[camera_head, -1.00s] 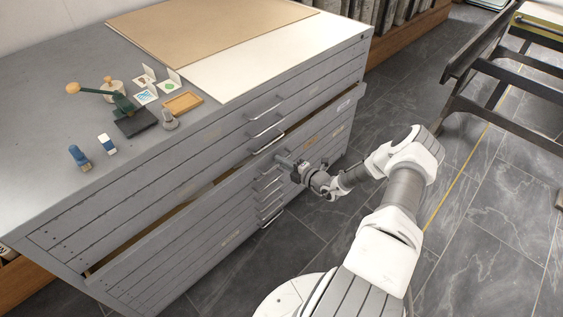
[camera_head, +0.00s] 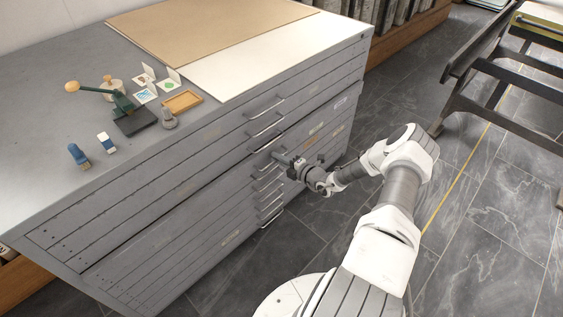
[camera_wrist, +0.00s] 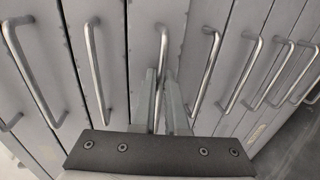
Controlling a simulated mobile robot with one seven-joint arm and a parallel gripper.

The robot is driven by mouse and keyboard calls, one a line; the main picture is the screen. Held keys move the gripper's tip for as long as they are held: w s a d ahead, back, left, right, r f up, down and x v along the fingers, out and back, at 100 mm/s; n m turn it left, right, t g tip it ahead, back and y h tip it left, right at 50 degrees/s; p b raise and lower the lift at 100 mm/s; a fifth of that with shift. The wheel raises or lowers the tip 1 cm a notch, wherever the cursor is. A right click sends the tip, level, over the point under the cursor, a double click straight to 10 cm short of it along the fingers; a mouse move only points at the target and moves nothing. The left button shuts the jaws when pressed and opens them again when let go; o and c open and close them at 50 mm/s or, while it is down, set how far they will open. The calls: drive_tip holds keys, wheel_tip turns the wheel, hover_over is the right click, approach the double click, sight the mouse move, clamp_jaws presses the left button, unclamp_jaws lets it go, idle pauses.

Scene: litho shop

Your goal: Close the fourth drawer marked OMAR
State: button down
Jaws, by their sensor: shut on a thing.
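The plan chest's drawer (camera_head: 190,212) is a grey, wide front partway down the chest. In the wrist view the handle (camera_wrist: 163,48) runs down between the two fingers of my gripper (camera_wrist: 160,100). Small label plates show on the right part of the fronts, but their writing, including OMAR, is too small to read.
Other bar handles (camera_head: 264,106) stick out above and below my gripper.

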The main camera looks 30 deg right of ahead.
drive_tip(key=shift+x, duration=1)
drive_tip(key=shift+w+a+r, duration=0.15)
drive_tip(key=shift+w+r, duration=0.15)
drive_tip(key=shift+w, duration=0.05)
drive_tip(key=c, duration=1.2)
unclamp_jaws()
drive_tip(key=p+v, duration=0.4)
drive_tip(key=v, duration=1.3)
drive_tip(key=shift+s+f, duration=0.15)
drive_tip(key=shift+s, duration=0.15)
